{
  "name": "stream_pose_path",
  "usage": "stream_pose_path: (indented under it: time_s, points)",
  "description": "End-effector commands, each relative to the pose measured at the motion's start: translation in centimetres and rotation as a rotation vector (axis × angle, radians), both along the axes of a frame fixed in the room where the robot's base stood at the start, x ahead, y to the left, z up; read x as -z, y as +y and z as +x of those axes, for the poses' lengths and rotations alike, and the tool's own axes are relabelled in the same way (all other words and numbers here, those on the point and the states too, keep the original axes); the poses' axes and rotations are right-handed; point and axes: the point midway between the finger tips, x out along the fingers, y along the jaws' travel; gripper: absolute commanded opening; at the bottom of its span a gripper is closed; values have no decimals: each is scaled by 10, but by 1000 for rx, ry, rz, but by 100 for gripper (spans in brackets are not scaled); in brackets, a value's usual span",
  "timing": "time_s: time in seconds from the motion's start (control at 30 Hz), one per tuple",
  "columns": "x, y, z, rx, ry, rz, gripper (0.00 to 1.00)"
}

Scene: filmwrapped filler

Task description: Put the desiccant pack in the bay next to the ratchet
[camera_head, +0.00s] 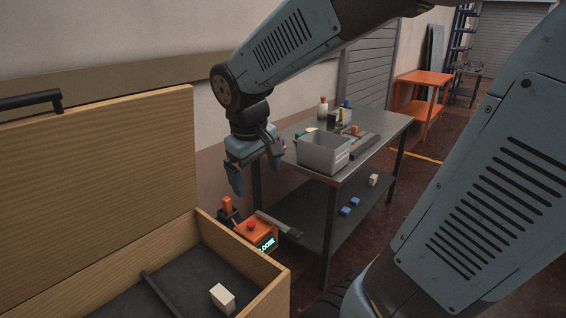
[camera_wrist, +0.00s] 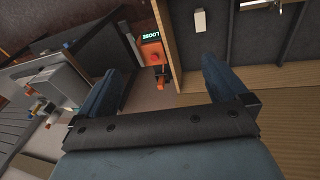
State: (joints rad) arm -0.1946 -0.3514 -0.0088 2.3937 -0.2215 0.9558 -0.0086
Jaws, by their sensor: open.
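My gripper (camera_head: 256,170) is open and empty, hanging above and behind the wooden chest's right wall. In the wrist view its two fingers (camera_wrist: 160,72) stand wide apart with nothing between them. The open wooden chest (camera_head: 243,248) has a dark floor split into bays by a dark divider (camera_head: 160,294). A small cream-white block (camera_head: 222,298) lies in the right part of the chest; it also shows in the wrist view (camera_wrist: 200,21). A pale object shows at the wrist view's top edge, cut off. I cannot make out the desiccant pack or the ratchet for certain.
An orange device (camera_head: 256,233) with a lit display reading "LOOSE" stands beside the chest. A metal table (camera_head: 372,150) behind holds a grey bin (camera_head: 322,155) and several small items. Its lower shelf (camera_head: 312,222) holds blue blocks and a white one. The chest's raised lid (camera_head: 100,160) is at left.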

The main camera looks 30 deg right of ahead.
Motion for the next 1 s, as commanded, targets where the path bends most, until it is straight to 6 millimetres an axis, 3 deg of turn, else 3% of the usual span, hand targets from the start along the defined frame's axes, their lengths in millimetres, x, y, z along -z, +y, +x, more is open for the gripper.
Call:
stream_pose_path:
  time_s: [0.6,1.0]
  points:
    - [-50,-23,-72,225,-278,210,100]
    - [-56,-22,-84,259,-327,245,100]
